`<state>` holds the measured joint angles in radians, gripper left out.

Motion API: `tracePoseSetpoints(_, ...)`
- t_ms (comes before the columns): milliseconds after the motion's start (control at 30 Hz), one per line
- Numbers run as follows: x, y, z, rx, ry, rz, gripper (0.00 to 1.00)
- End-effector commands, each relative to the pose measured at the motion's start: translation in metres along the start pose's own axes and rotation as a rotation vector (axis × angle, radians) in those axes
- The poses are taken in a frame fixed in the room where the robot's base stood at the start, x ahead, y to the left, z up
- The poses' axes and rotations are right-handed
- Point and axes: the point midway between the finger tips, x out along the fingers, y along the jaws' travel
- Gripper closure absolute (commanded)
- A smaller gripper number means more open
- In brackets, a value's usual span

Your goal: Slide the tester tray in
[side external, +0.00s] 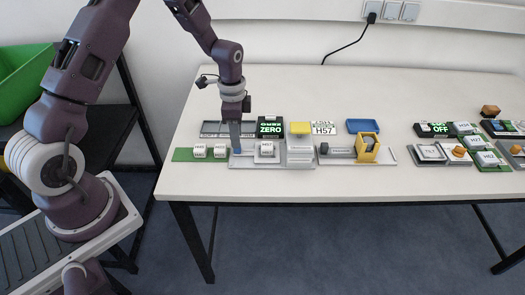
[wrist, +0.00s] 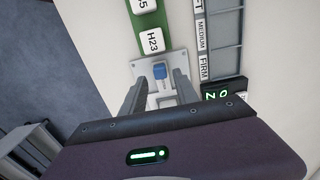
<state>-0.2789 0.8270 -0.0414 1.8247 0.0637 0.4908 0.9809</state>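A light grey plate unit (side external: 243,160) with a blue knob lies on the table below my gripper; I take it to be the tester with its tray. The plate (wrist: 144,66) and the blue knob (wrist: 160,71) show in the wrist view. A white labelled block (side external: 267,149) sits on the unit's right part. The tray's edges are partly hidden by the fingers.
A green strip (side external: 180,155) with white labelled blocks lies to the left. A dark ZERO display (side external: 270,127) and a grey sorting rack (side external: 213,129) stand behind. To the right are a yellow-topped stack (side external: 300,128), a blue tray (side external: 365,126) and a yellow holder (side external: 367,147).

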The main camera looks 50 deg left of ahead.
Motion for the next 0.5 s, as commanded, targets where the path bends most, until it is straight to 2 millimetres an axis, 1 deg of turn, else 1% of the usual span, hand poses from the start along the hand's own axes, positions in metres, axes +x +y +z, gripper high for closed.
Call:
tracePoseSetpoints(333, 0.0001, 0.0000, 0.0001, 0.000, -0.001, 0.000, 0.64)
tracePoseSetpoints(500, 0.0038, 0.0001, 0.0002, 0.000, -0.001, 0.001, 0.64)
